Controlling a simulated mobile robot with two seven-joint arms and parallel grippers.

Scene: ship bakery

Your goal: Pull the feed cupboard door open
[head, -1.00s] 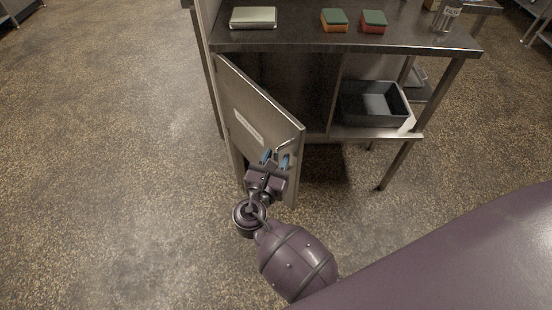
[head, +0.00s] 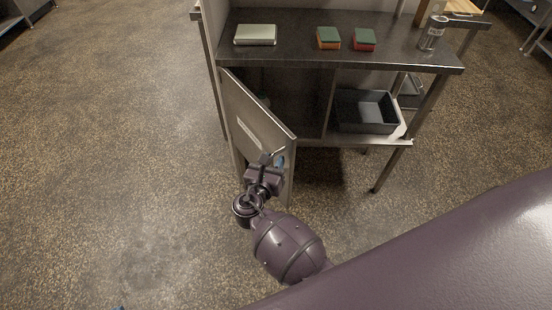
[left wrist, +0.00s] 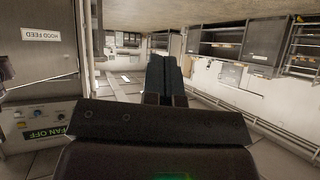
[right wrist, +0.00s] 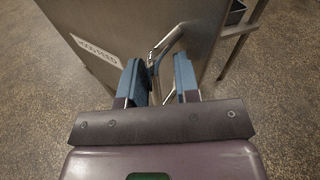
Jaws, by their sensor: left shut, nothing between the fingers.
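The feed cupboard door (head: 262,125) stands ajar under the steel counter, swung out toward me, with a dark gap behind it. It carries a white label and a bent metal bar handle near its free edge. In the right wrist view the handle (right wrist: 166,42) runs up from between the blue fingertips. My right gripper (head: 271,160) is at the handle, its fingers (right wrist: 157,82) apart on either side of the bar; I cannot tell whether they touch it. My left gripper (left wrist: 166,78) is shut and empty, away from the door.
The counter (head: 300,50) holds a pale flat box (head: 255,35), two sponges (head: 328,38) and a metal shaker (head: 433,33). A grey tub (head: 366,111) sits on the lower shelf right of the cupboard. The floor left of the door is clear. A fan control panel (left wrist: 40,118) shows in the left wrist view.

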